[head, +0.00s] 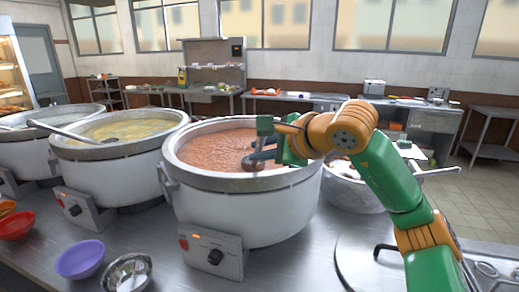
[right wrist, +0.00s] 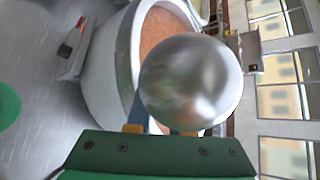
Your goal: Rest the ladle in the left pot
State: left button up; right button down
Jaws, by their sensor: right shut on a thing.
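My right gripper (head: 268,143) is over the right part of the nearest pot (head: 245,212), which holds reddish-brown congee. It is shut on a metal ladle (head: 263,158), whose dark end shows at the congee; I cannot tell whether it touches. In the right wrist view a shiny round ladle bowl (right wrist: 190,85) hides most of the fingers and part of the pot (right wrist: 107,70). To the left stand a pot of yellow congee (head: 110,178) with another ladle (head: 78,134) lying over its rim, and a far-left pot (head: 25,150). My left gripper is not in view.
A red bowl (head: 16,226), a purple bowl (head: 80,260) and a metal bowl (head: 128,272) stand at the front left. A wide metal pan (head: 352,192) stands right of the nearest pot. A round lid (head: 360,262) lies on the counter at front right.

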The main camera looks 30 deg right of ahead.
jog(key=shift+f, duration=0.3)
jog(key=c, duration=0.7)
grip_release()
jog(key=shift+c, duration=0.2)
jog(key=shift+b, duration=0.3)
jog(key=v, duration=0.7)
jog(key=shift+b, duration=0.4)
